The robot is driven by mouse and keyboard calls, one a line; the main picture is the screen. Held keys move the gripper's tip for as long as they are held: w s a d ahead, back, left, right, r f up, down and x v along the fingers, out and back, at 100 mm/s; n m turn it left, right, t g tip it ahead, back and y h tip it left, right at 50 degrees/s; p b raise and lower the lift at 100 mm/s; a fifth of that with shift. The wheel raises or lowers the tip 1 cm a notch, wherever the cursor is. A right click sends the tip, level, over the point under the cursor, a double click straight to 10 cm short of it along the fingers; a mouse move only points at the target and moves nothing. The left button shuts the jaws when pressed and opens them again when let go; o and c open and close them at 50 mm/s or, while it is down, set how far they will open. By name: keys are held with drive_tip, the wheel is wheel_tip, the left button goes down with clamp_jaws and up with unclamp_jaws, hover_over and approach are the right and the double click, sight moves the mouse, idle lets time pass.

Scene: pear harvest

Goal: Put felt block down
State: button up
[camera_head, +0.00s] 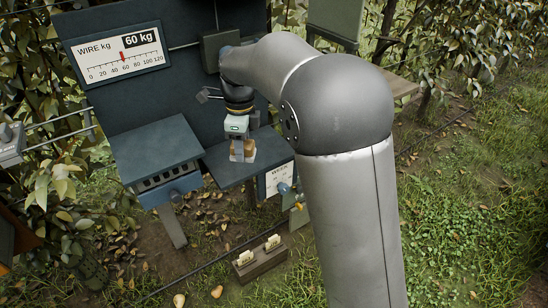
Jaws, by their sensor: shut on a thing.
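My gripper (240,141) hangs below my grey arm, a little right of the gauge board. It points down and is shut on a small pale block, the felt block (243,154). The block is at a dark blue-grey shelf (222,170). I cannot tell whether its underside touches the shelf top. The fingers hide part of the block.
A gauge board (116,54) reads "WIRE kg" and "60 kg". A slotted blue-grey box (160,150) stands left of the shelf. A wooden holder (260,262) with two pale pieces and several pears (179,300) are on the ground. Wires and foliage surround the stand. Grass at right is open.

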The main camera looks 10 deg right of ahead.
drive_tip(key=shift+s+d+f+m, duration=0.4)
drive_tip(key=shift+s+d+f, duration=0.3)
drive_tip(key=shift+s+d, duration=0.05)
drive_tip(key=w+a+f+p, duration=0.1)
drive_tip(key=w+f+p, duration=0.25)
drive_tip(key=w, duration=0.55)
hover_over(244, 165)
wheel_tip(244, 165, down, 6)
drive_tip(key=shift+s+d+r+p, duration=0.1)
drive_tip(key=shift+s+p, duration=0.05)
drive_tip(key=shift+p, duration=0.25)
drive_tip(key=shift+f, duration=0.25)
drive_tip(key=shift+w+f+p, duration=0.15)
drive_tip(key=shift+f+p, duration=0.05)
drive_tip(key=shift+f, duration=0.6)
drive_tip(key=shift+w+f+p, duration=0.1)
drive_tip(key=shift+f+p, duration=0.05)
drive_tip(key=shift+f, duration=0.65)
drive_tip(key=shift+f, duration=0.2)
drive_tip(key=o, duration=1.2)
